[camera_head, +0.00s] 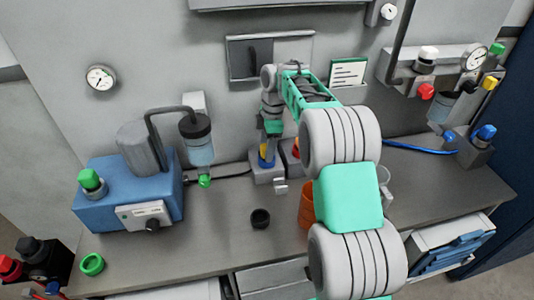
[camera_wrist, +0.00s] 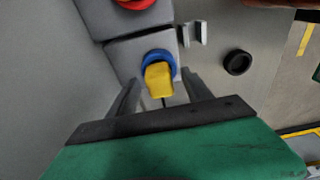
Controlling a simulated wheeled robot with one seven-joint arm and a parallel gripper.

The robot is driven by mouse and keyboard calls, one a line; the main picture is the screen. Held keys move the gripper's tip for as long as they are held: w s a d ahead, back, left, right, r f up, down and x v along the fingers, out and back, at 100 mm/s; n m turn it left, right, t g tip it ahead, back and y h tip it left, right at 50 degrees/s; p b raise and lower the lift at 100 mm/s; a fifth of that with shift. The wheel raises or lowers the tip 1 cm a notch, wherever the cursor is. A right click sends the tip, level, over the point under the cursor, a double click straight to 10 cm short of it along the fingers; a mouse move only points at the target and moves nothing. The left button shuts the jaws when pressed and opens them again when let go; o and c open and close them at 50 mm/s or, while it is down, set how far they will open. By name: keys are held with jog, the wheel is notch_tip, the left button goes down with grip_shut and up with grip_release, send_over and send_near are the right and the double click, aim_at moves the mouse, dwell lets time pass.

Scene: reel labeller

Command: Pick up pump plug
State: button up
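A plug with a yellow body and blue ring (camera_wrist: 158,78) sits in a grey socket block (camera_wrist: 137,56); I take it for the pump plug, though no label shows. In the head view the plug (camera_head: 266,158) is partly hidden below my gripper (camera_head: 269,138), and the block (camera_head: 265,174) stands against the back wall. In the wrist view my gripper (camera_wrist: 160,84) is open, with one finger on each side of the yellow body. Gaps show between the fingers and the plug. In the head view its fingers are too small to tell.
A second socket block with a red-ringed plug (camera_wrist: 136,2) adjoins. A black cup (camera_head: 260,218) stands on the bench in front. A blue pump box (camera_head: 118,200) is at left, and an orange container (camera_head: 306,207) stands beside my arm.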

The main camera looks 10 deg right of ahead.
aim_at(265, 146)
grip_shut()
dwell(0.4)
jog(key=shift+r, duration=0.1)
jog(key=shift+w+r, duration=0.1)
jog(key=shift+r, duration=0.15)
notch_tip(265, 146, up, 3)
jog(key=shift+f, duration=0.2)
jog(key=s+a+r+b, duration=0.2)
jog(key=s+r, duration=0.8)
jog(key=s, duration=0.4)
notch_tip(265, 146, up, 7)
jog(key=p, duration=0.7)
jog(key=shift+f, duration=0.15)
